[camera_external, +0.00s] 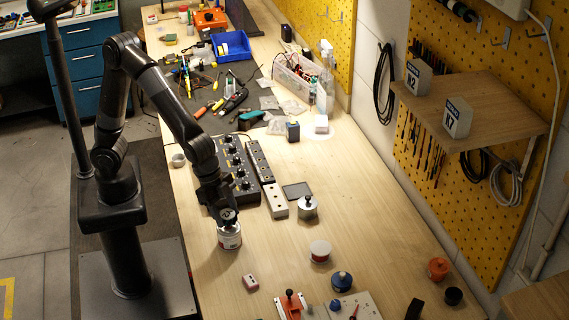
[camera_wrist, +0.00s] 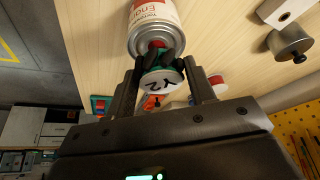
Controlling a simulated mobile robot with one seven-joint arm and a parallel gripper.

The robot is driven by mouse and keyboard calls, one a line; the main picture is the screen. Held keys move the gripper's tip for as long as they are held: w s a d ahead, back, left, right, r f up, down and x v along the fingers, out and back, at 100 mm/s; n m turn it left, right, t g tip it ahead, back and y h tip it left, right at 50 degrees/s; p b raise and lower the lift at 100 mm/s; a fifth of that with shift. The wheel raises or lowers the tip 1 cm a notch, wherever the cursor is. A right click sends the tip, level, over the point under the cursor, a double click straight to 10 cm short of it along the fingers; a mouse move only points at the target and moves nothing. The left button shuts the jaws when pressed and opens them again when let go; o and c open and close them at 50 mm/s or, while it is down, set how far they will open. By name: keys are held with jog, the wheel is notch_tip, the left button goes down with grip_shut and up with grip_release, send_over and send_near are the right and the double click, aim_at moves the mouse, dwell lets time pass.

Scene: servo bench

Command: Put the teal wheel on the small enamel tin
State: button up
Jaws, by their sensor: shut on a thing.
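The teal wheel (camera_wrist: 160,78) is between my gripper's fingers (camera_wrist: 163,66) in the wrist view; a white face with dark lettering shows on it. My gripper (camera_external: 228,214) is shut on the wheel and points down in the external view, where the wheel is mostly hidden. The small enamel tin (camera_external: 230,239), white with red lettering, stands upright on the bench directly under my gripper. In the wrist view the tin's metal-rimmed end (camera_wrist: 153,38) is right beside the wheel. I cannot tell whether the wheel touches the tin.
A black knob box (camera_external: 232,165) and a pale block (camera_external: 275,201) stand behind the tin.

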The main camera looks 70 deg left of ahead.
jog(key=shift+f, duration=0.85)
jog(key=o, duration=1)
jog(key=shift+f, duration=0.1)
jog(key=v, duration=1.2)
jog(key=w+a+r+n+t+y, duration=0.2)
jog(key=w+a+n, duration=0.1)
jog(key=a, duration=1)
jog(key=s+a+n, duration=0.2)
jog(key=s+a, duration=0.1)
jog(key=a, duration=0.6)
jog(key=s+a+f+n+y, duration=0.1)
jog(key=s+a+n, duration=0.2)
jog(key=a, duration=0.5)
jog(key=s+a+n, duration=0.2)
jog(key=s+a, duration=0.1)
jog(key=a, duration=0.6)
jog(key=shift+s+a+f+n+t+y, duration=0.2)
jog(key=shift+a+f+n+t+y, duration=0.1)
jog(key=shift+n+t+y, duration=0.1)
